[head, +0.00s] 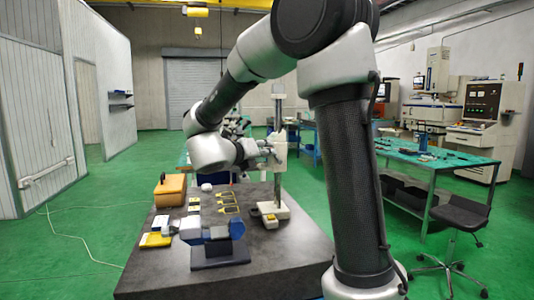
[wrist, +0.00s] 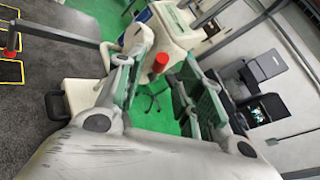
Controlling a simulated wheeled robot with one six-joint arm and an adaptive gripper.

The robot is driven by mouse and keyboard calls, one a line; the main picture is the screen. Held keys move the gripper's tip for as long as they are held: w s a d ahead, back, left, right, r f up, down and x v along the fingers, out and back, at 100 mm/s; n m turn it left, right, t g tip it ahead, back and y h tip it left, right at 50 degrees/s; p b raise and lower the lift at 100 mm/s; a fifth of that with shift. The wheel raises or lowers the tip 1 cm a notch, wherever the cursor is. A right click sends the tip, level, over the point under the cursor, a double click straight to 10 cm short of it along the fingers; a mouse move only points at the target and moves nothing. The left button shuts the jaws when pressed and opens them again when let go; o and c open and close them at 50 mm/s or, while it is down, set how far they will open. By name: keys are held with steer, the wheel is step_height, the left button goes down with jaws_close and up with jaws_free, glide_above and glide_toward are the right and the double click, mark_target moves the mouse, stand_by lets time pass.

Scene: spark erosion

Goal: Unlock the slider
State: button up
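The white slider (head: 279,143) is on the upright column (head: 277,108) of a measuring stand, whose white base (head: 270,209) rests on the dark table. My gripper (head: 264,153) is at slider height, close to its left side. In the wrist view, my gripper (wrist: 166,58) is open, with its two fingers apart. A red knob (wrist: 159,63) shows between the fingertips, in front of a white body (wrist: 170,30) that looks like the slider. I cannot tell whether a finger touches the knob. The white base (wrist: 85,97) is partly hidden behind the left finger.
The dark table (head: 270,265) also carries an orange-brown box (head: 169,190), yellow frames (head: 229,204) and a blue-grey vise (head: 215,238) in front. A green workbench (head: 435,160) and black stool (head: 460,218) stand at the right. Green floor is free at the left.

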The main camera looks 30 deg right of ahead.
steer(key=v, duration=0.9)
steer(key=shift+d, duration=0.1)
steer(key=shift+c, duration=1.2)
steer(key=shift+s+a+f+m+g+y, duration=0.2)
steer(key=shift+s+a+f+g, duration=0.1)
steer(key=shift+s+a+g, duration=0.25)
steer(key=shift+s+a+f+m+g+y, duration=0.2)
steer(key=shift+s+a+f+g, duration=0.15)
steer(key=shift+s+a, duration=0.25)
jaws_close()
steer(key=w+r+x, duration=0.1)
steer(key=x, duration=1.1)
steer(key=shift+w+d+r, duration=0.15)
steer(key=shift+d+r, duration=0.05)
steer(key=shift+d, duration=0.15)
